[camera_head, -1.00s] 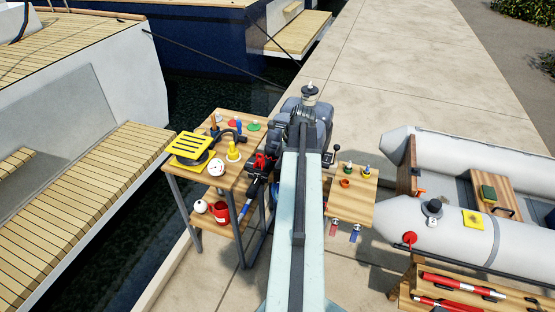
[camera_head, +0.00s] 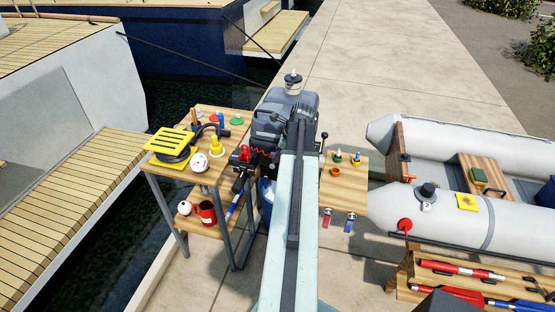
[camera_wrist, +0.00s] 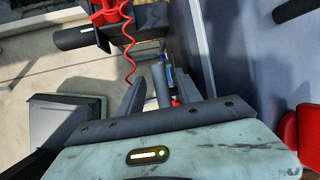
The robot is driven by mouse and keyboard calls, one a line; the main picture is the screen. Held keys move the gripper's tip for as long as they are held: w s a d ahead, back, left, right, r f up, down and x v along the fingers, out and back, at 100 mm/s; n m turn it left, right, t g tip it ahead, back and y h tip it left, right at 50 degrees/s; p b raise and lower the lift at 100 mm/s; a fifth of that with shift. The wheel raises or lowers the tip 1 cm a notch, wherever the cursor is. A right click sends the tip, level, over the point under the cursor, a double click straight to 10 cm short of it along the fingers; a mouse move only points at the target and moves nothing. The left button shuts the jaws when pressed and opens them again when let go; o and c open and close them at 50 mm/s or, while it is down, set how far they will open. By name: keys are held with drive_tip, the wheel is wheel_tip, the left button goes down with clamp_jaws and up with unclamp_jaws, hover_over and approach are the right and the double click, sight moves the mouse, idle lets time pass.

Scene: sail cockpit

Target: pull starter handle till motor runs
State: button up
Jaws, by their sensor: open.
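The dark grey outboard motor (camera_head: 270,124) stands between two wooden side tables in the head view, partly covered by my arm. In the wrist view my gripper (camera_wrist: 160,80) is open, with its two dark fingers apart. A grey cylindrical part (camera_wrist: 160,84) shows between or beyond the fingers; I cannot tell whether it touches them. A red coiled cord (camera_wrist: 130,52) hangs from a red fitting (camera_wrist: 105,12) near the left finger. I cannot clearly pick out the starter handle in either view. My gripper is hidden behind my arm in the head view.
The right table (camera_head: 342,195) holds small cups. A grey inflatable boat (camera_head: 455,218) lies right, with a wooden rack (camera_head: 402,285) in front. Water lies left; open paving (camera_head: 385,70) lies behind.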

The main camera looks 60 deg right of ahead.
clamp_jaws()
idle(1.4)
